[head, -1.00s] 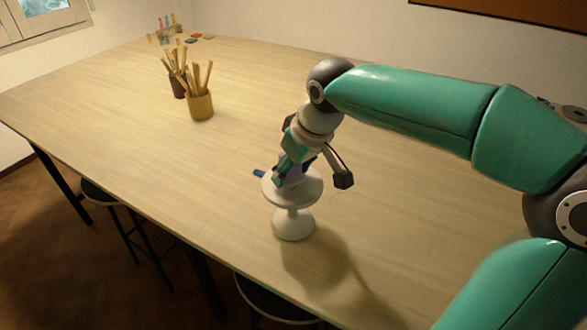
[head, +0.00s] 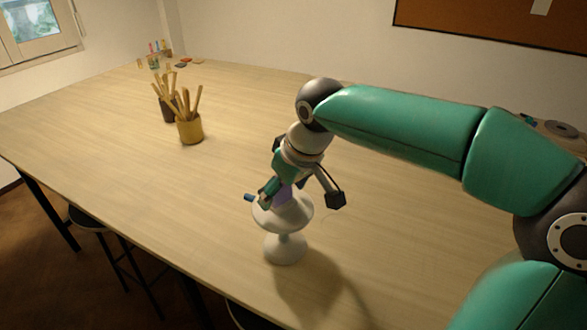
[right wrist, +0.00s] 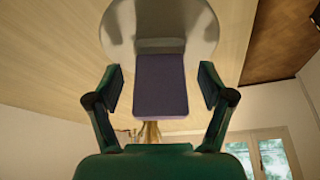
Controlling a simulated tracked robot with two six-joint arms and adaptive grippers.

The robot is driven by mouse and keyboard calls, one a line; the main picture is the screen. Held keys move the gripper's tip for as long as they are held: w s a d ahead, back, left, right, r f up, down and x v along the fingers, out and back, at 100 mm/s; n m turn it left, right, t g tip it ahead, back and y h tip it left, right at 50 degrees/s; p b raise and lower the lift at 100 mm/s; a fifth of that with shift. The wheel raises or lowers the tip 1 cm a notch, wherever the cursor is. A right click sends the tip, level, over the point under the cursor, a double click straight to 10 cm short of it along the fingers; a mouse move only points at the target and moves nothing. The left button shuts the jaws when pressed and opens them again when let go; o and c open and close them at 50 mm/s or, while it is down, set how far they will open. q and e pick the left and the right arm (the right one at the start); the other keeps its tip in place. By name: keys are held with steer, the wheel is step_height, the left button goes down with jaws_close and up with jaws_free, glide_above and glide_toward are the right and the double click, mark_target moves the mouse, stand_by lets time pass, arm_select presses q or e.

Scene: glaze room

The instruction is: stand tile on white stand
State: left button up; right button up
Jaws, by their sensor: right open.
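The white stand (head: 285,245) is a round disc on a pedestal, upright on the table. The purple tile (head: 282,195) is on its top, mostly hidden by my gripper in the head view. In the right wrist view the tile (right wrist: 160,85) shows as an upright rectangle against the stand's disc (right wrist: 190,22). My right gripper (head: 300,196) is just above the stand. Its fingers are open on both sides of the tile, with a gap on each side in the right wrist view (right wrist: 161,82). My left gripper is not in view.
A yellow cup of wooden tools (head: 190,130) and a darker cup (head: 168,110) stand farther back left. Small coloured items lie at the far end. The table (head: 390,240) is clear around the stand. Stools stand below the front edge.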

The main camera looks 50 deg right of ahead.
steer(key=v, duration=1.1)
steer(key=shift+p, duration=0.45)
steer(key=shift+s+r, duration=0.1)
